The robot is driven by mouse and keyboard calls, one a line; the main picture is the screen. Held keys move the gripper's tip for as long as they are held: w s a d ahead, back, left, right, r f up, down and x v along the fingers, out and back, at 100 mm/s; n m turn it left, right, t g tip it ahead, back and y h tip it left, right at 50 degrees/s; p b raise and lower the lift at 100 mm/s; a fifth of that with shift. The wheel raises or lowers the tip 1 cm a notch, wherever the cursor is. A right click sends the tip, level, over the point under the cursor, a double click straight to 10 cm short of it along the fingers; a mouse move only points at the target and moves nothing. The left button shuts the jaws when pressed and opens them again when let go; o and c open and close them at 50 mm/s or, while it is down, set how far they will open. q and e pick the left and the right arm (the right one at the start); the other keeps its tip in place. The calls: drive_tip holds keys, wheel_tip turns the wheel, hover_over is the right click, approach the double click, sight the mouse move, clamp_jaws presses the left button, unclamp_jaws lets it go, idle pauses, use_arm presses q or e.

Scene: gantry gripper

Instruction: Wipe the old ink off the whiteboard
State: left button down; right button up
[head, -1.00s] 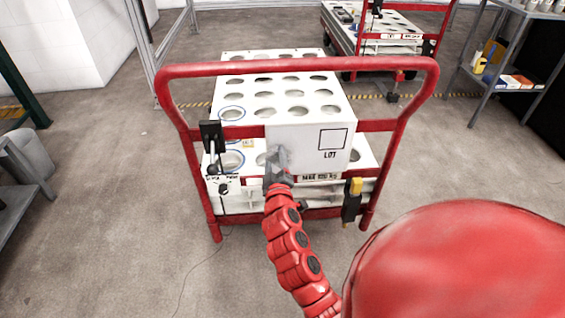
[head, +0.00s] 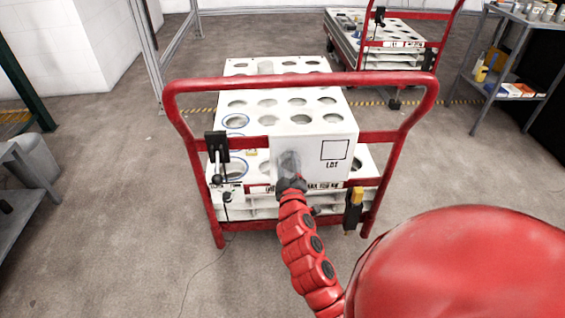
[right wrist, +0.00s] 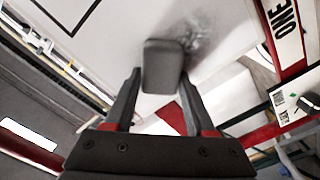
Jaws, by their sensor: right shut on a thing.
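The whiteboard (head: 312,150) is a white panel on the red handle frame of a cart, with a black square outline and "LOT" at its right. It fills the top of the right wrist view (right wrist: 130,25). A grey ink smudge (right wrist: 203,38) shows there, just right of the eraser. My right gripper (head: 290,180) is at the board's lower left. It is shut on a dark grey block-shaped eraser (right wrist: 163,66), which is at the board face; I cannot tell if it is pressed on it. My left gripper is not in view.
The cart's red handle frame (head: 300,80) surrounds the board. White trays with round holes (head: 290,66) lie behind it. A black lever (head: 217,148) hangs left of the board and a yellow-black tool (head: 354,203) hangs lower right. Another cart (head: 395,65) stands behind.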

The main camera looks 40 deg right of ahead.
sight(306, 155)
drive_tip(key=shift+s+d+r+p, duration=0.1)
drive_tip(key=shift+s+d+p, duration=0.25)
drive_tip(key=shift+d, duration=0.2)
drive_tip(key=shift+s+d+p, duration=0.3)
drive_tip(key=shift+s+d, duration=0.05)
drive_tip(key=shift+d, duration=0.2)
drive_tip(key=shift+s+d, duration=0.15)
drive_tip(key=shift+d, duration=0.1)
drive_tip(key=shift+s+d+p, duration=0.8)
drive_tip(key=shift+d+p, duration=0.1)
drive_tip(key=shift+d, duration=0.25)
drive_tip(key=shift+f, duration=0.2)
drive_tip(key=shift+s+a, duration=0.4)
drive_tip(key=shift+s, duration=0.15)
drive_tip(key=shift+b+v, duration=0.3)
drive_tip(key=shift+v, duration=2.05)
